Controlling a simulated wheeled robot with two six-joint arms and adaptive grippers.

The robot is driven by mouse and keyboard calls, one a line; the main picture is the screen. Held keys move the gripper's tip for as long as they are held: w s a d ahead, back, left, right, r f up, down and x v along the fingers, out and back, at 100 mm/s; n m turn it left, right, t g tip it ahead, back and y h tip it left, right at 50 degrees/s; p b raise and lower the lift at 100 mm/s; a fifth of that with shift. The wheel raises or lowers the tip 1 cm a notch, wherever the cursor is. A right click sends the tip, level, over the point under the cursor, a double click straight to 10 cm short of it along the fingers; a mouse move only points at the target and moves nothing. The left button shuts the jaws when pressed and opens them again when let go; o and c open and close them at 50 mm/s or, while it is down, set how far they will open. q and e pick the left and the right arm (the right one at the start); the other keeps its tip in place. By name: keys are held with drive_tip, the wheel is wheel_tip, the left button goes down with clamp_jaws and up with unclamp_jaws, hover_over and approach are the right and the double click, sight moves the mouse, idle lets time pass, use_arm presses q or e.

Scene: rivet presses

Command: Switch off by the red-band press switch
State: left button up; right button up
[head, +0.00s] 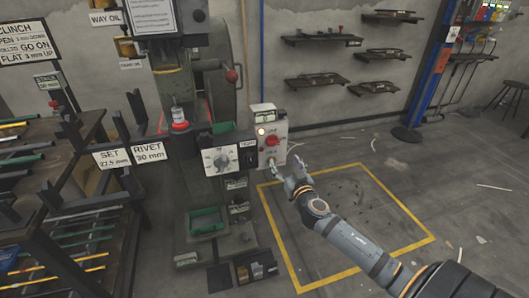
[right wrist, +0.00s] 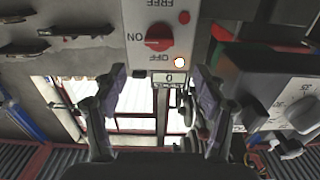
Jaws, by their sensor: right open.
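The red-band press (head: 222,190) stands at the middle of the head view, with a red ring (head: 180,126) on its tool. A grey switch box (head: 268,150) is fixed at its right side. It carries a red rotary switch (head: 272,141) and a lit lamp (head: 260,131). My right gripper (head: 285,168) is open and empty, just below and in front of the box. In the right wrist view the red switch (right wrist: 159,38) appears upside down, beyond the open fingers (right wrist: 158,75). Its grip lies level with the ON label; OFF is beside it. My left gripper is out of view.
A dial panel (head: 220,158) sits left of the switch box. A rack of rods and signs (head: 70,215) fills the left. Shelves (head: 325,80) hang on the back wall.

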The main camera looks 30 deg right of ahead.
sight(274, 144)
drive_tip(key=p+x, duration=0.1)
drive_tip(key=x, duration=0.9)
drive_tip(key=shift+w+d+p, duration=0.15)
drive_tip(key=shift+p, duration=0.15)
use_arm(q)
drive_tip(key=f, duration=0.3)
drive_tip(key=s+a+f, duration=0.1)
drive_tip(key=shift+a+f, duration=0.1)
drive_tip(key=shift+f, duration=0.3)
use_arm(e)
drive_tip(key=c, duration=1.2)
